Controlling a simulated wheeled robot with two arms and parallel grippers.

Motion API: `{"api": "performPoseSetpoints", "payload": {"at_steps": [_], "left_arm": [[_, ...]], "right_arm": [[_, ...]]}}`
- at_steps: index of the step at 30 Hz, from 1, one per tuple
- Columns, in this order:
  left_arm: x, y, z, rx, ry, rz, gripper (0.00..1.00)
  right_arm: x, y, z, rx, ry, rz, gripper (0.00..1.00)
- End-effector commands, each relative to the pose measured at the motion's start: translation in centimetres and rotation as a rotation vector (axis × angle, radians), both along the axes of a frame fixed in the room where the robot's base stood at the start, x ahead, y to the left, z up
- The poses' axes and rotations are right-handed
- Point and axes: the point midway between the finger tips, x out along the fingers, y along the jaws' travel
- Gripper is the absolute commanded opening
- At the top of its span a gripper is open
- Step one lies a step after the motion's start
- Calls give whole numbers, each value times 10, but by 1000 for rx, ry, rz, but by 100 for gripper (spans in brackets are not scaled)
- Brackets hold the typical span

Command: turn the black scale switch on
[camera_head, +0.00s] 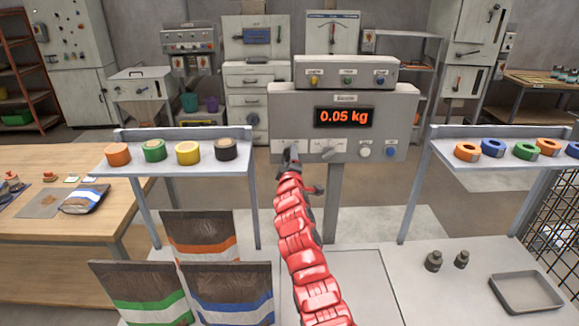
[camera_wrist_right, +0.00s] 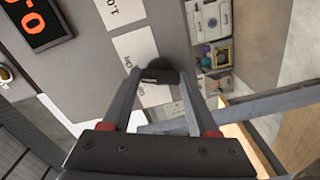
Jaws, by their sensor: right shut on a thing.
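The scale's grey panel (camera_head: 290,112) stands at the centre, with its display (camera_head: 344,117) lit and reading 0.05 kg in orange. My red right arm reaches up to the panel's lower left. My right gripper (camera_head: 291,160) is at the switch there and hides most of it in the head view. In the right wrist view the black switch (camera_wrist_right: 158,72) sits between the fingertips of my right gripper (camera_wrist_right: 160,85), which is shut on it. White labels (camera_wrist_right: 135,47) lie beside the switch; their small print is hard to read. My left gripper is not in view.
A selector (camera_head: 332,150) and two round buttons (camera_head: 364,152) sit right of the switch. Shelves with coloured rolls (camera_head: 188,152) stand on both sides. Several filled bags (camera_head: 228,291) stand below left. Weights (camera_head: 433,261) and a grey tray (camera_head: 527,306) are at lower right.

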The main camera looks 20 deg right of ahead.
Motion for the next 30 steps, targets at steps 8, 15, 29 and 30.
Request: {"api": "performPoseSetpoints", "payload": {"at_steps": [8, 15, 29, 30], "left_arm": [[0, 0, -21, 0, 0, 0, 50], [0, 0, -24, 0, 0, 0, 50], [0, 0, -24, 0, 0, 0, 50], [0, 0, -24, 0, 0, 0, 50]], "right_arm": [[0, 1, -2, 115, -35, 2, 4], [0, 1, -1, 150, -43, 1, 4], [0, 0, -1, 153, -43, 0, 76], [0, 0, -1, 152, -43, 0, 83]]}}
